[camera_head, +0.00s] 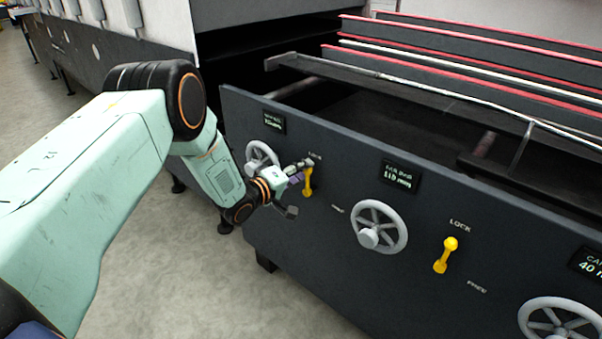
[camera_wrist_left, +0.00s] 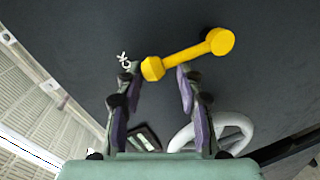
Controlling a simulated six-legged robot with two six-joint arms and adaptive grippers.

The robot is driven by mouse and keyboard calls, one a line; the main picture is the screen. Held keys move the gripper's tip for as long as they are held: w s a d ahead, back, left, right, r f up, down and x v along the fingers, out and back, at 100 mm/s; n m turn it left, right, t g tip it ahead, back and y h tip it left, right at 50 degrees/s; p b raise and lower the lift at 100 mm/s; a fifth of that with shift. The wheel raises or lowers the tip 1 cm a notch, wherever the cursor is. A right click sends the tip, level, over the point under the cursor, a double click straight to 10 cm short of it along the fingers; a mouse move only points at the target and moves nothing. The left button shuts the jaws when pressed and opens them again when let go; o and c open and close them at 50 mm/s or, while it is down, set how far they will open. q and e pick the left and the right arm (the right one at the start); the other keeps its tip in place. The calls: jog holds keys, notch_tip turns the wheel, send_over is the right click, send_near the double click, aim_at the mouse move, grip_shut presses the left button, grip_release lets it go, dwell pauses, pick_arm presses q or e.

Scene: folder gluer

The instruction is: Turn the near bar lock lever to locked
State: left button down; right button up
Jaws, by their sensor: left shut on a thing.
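A yellow lock lever (camera_head: 308,181) stands on the dark front panel, close to upright, with its top end near the LOCK label. My left gripper (camera_head: 297,181) is at this lever from the left. In the left wrist view, the lever (camera_wrist_left: 190,54) runs slantwise, and its faceted end lies between the fingertips of my left gripper (camera_wrist_left: 159,74), beside part of a white label. The fingers are shut on that end. A second yellow lever (camera_head: 446,255) farther right is free of any gripper, its knob toward its LOCK label. My right gripper is not in view.
Grey handwheels flank the levers: one (camera_head: 262,158) is partly behind my left gripper, one (camera_head: 379,227) in the middle, one (camera_head: 560,322) at lower right. A small display (camera_head: 400,176) sits above the middle wheel. Long red-edged bars (camera_head: 470,62) lie behind the panel. Floor at left is clear.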

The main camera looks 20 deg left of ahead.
pick_arm(q)
jog(key=shift+s+d+f, duration=0.3)
jog(key=shift+s+f, duration=0.05)
jog(key=shift+f, duration=0.25)
jog(key=c, duration=0.9)
grip_release()
jog(key=shift+w, duration=0.15)
jog(key=shift+o, duration=1.2)
jog(key=shift+a, duration=0.15)
jog(key=shift+r, duration=0.2)
jog(key=shift+a, duration=0.1)
jog(key=v, duration=1.2)
